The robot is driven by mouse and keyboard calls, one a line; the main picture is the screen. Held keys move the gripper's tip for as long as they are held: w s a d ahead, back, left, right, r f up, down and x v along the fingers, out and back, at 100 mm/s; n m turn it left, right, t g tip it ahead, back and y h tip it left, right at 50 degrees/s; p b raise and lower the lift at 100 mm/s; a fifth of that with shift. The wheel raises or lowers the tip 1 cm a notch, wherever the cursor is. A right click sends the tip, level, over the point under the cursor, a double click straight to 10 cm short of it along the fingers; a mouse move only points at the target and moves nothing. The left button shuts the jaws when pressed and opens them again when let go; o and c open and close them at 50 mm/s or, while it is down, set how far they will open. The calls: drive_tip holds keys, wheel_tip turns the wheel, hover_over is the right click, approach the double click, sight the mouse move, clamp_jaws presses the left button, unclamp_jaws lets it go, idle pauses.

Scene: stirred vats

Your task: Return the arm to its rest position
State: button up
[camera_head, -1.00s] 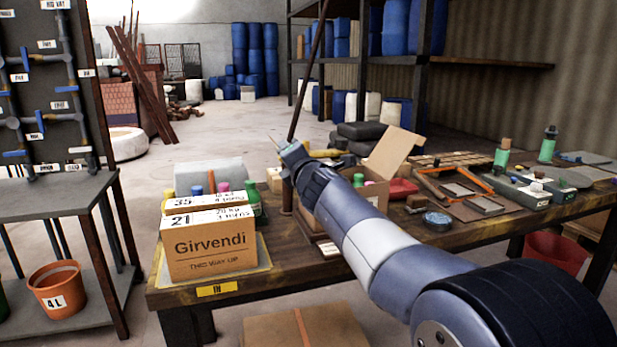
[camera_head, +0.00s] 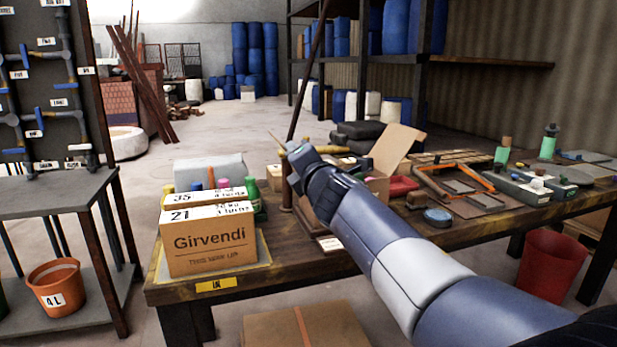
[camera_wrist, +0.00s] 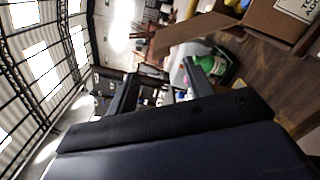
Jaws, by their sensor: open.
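My arm reaches in from the lower right of the head view, over the wooden workbench (camera_head: 330,262). My gripper (camera_head: 286,150) is at its far end, above the middle of the bench and right of the Girvendi carton (camera_head: 210,247). In the wrist view my gripper (camera_wrist: 160,82) shows two dark fingers spread well apart with nothing between them. A green bottle (camera_wrist: 213,65) shows beyond the right finger there. The arm hides part of the bench behind it.
An open cardboard box (camera_head: 377,188), an orange-handled frame tool (camera_head: 455,181) and a blue-lidded tin (camera_head: 437,217) lie on the bench's right half. A red bucket (camera_head: 548,266) stands at right. An orange bucket (camera_head: 57,287) sits on the left stand. Open floor lies behind the bench.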

drive_tip(key=d+p+x, duration=0.1)
drive_tip(key=p+x, duration=0.1)
drive_tip(key=x, duration=0.5)
drive_tip(key=w+d+r+m+p, duration=0.2)
drive_tip(key=w+d+m+p, duration=0.1)
drive_tip(key=d+m+p, duration=0.75)
drive_tip(key=w+d+f+m+p, duration=0.3)
drive_tip(key=d+f+m+p, duration=0.4)
drive_tip(key=m+p, duration=0.1)
drive_tip(key=shift+f+m, duration=0.3)
drive_tip(key=shift+m, duration=0.25)
drive_tip(key=shift+s+a, duration=0.1)
